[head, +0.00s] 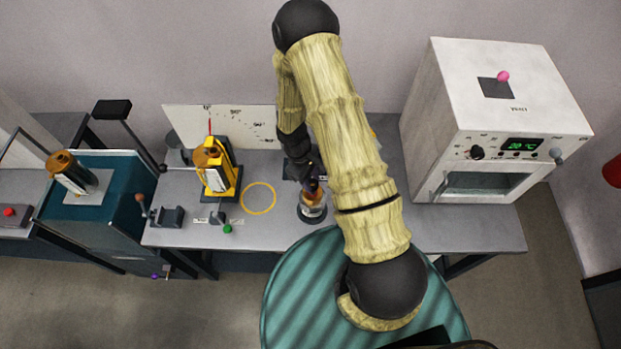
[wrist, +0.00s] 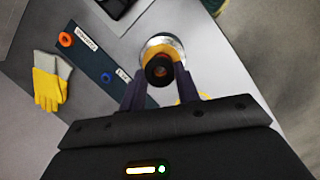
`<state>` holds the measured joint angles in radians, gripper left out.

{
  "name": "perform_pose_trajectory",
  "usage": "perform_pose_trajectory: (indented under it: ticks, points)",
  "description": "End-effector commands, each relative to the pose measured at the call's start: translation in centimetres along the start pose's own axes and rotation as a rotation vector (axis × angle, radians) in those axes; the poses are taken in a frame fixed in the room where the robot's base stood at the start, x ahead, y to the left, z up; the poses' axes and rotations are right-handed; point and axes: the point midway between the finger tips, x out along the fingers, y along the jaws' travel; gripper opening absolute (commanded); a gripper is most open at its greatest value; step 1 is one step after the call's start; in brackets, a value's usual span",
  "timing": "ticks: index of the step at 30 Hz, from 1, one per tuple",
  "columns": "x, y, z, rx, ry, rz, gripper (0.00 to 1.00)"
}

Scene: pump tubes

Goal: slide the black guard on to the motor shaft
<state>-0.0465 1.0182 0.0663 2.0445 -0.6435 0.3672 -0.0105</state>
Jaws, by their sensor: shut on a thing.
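My gripper (head: 313,184) is over the middle of the bench, at a round unit (head: 314,212) with an amber upper part and a silvery base. In the wrist view, the black guard (wrist: 159,69) is a dark ring between my fingertips (wrist: 158,80), and the gripper is shut on it. The amber and silver unit (wrist: 163,44) shows just behind the ring. I cannot tell whether the guard touches it or is around a shaft. No motor shaft can be made out for certain; my arm and fingers hide part of the area.
A yellow stand (head: 219,181) holds a copper-topped cylinder, left of a yellow ring marking (head: 258,198). A similar cylinder (head: 72,172) stands on the teal cabinet (head: 120,190). A white oven (head: 500,120) is at right. Yellow gloves (wrist: 48,85) and a labelled dark strip (wrist: 98,62) lie nearby.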

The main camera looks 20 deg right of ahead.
Motion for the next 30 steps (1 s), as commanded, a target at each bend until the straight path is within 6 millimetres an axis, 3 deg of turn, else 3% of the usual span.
perform_pose_trajectory:
  ticks: [30]
  points:
    - [0.74, -0.09, -0.30, -0.003, 0.000, 0.001, 0.11]
